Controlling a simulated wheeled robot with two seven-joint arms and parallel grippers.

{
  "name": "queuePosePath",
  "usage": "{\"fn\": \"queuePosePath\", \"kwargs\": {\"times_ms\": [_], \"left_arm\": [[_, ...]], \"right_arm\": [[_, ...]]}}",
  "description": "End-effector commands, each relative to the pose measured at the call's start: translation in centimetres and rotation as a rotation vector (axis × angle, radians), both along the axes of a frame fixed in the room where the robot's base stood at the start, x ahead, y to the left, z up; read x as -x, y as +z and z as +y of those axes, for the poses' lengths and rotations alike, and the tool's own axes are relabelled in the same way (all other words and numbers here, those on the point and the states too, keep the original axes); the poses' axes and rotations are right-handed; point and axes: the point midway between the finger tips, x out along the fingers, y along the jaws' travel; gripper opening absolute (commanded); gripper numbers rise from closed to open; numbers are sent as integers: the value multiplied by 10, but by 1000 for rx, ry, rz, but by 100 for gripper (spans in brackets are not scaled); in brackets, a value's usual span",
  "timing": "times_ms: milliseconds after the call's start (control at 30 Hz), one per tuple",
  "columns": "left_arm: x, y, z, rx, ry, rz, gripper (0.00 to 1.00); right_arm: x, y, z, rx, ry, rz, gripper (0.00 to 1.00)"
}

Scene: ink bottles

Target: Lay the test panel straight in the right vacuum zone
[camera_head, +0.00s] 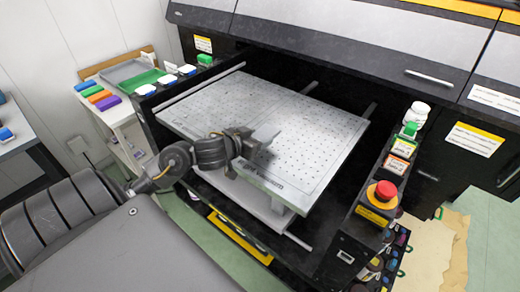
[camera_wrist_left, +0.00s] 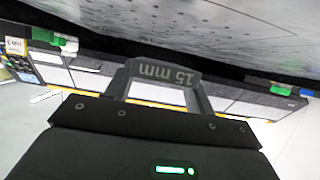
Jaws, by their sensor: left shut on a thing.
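My left gripper (camera_head: 266,138) is low over the front middle of the perforated grey vacuum bed (camera_head: 215,105). In the left wrist view my left gripper (camera_wrist_left: 165,85) is shut on a dark grey piece marked "15 mm" (camera_wrist_left: 167,73), its lettering upside down. In the head view this piece cannot be told apart from the gripper. I cannot tell whether it touches the bed. No separate test panel can be made out on the bed, and the limits of the right zone are not clear. My right gripper is not in view.
The bed sits in a dark printer frame (camera_head: 290,65). At left stands a white side table (camera_head: 120,122) with coloured blocks and a tray. The right part of the bed is clear.

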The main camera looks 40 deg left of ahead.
Motion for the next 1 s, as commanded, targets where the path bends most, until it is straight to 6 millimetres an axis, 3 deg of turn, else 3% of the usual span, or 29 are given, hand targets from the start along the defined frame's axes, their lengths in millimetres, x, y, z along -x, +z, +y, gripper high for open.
{"fn": "queuePosePath", "kwargs": {"times_ms": [267,533,700,967,1000], "left_arm": [[-7,-9,-1,1,1,0,32],[-13,-46,-2,2,2,1,32],[-13,-46,-2,-1,1,0,32],[-13,-50,-2,1,1,0,32],[-13,-49,-2,0,1,0,56]], "right_arm": [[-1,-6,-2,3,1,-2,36],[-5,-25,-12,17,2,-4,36],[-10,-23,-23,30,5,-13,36],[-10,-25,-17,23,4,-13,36],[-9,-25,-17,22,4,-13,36]]}}
